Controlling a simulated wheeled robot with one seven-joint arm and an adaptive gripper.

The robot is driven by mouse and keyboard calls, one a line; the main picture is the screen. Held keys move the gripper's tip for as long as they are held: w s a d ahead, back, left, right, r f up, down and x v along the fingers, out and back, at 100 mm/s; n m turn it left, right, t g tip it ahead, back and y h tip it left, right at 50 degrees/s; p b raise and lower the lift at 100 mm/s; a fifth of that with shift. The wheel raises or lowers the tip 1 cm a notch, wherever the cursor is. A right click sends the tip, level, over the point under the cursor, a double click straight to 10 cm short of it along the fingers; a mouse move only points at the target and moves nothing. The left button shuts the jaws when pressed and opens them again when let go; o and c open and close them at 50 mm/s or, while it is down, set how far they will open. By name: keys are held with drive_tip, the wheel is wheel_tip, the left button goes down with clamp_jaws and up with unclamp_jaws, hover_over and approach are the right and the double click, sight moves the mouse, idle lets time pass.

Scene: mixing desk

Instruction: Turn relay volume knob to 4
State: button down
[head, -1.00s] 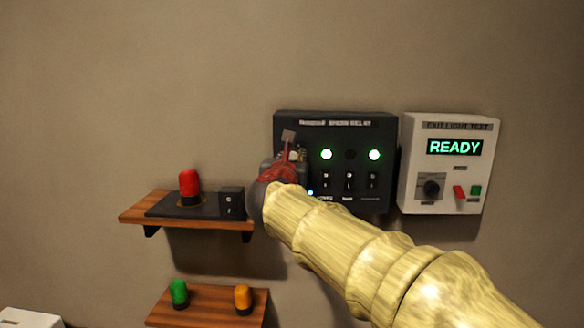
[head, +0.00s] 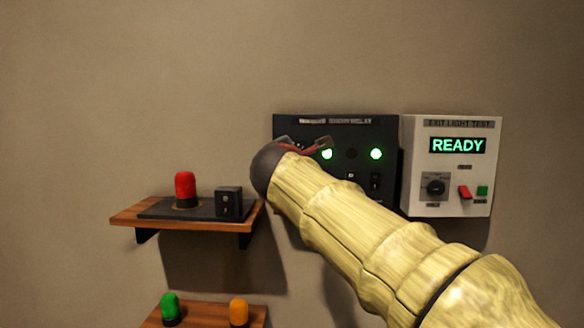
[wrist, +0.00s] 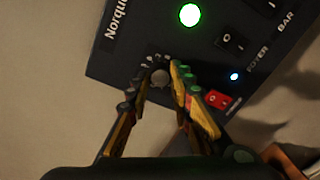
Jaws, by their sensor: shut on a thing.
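The dark relay box (head: 385,135) hangs on the wall, with green lights and black switches on its face. Its small grey round knob (wrist: 160,79) shows in the wrist view near one corner of the panel. My gripper (wrist: 160,73) is shut on the knob, with one finger on each side of it. In the head view my gripper (head: 305,146) is at the left part of the box, and my wrist and arm hide the knob and much of the lower left. No scale number at the knob is readable.
A white exit light test box (head: 450,190) reading READY hangs close to the right. A wooden shelf (head: 128,216) with a red lamp (head: 185,190) is at lower left. A red switch (wrist: 218,100) and blue light (wrist: 234,76) sit near my right finger.

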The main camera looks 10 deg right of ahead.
drive_tip(key=shift+f+m+y+b, duration=0.1)
drive_tip(key=shift+m+y+b, duration=0.1)
drive_tip(key=shift+m+b, duration=1.85)
drive_tip(key=shift+f+m+y+b, duration=0.1)
drive_tip(key=shift+m+y+b, duration=0.1)
drive_tip(key=shift+m+b, duration=1.8)
drive_tip(key=shift+m+p, duration=0.3)
drive_tip(key=shift+m, duration=0.15)
drive_tip(key=c, duration=1.6)
unclamp_jaws()
drive_tip(key=shift+r, duration=0.1)
drive_tip(key=shift+o, duration=0.2)
drive_tip(key=shift+s, duration=0.1)
drive_tip(key=f+v, duration=0.1)
drive_tip(key=v, duration=1)
drive_tip(key=shift+s+r, duration=0.35)
drive_tip(key=shift+s, duration=0.05)
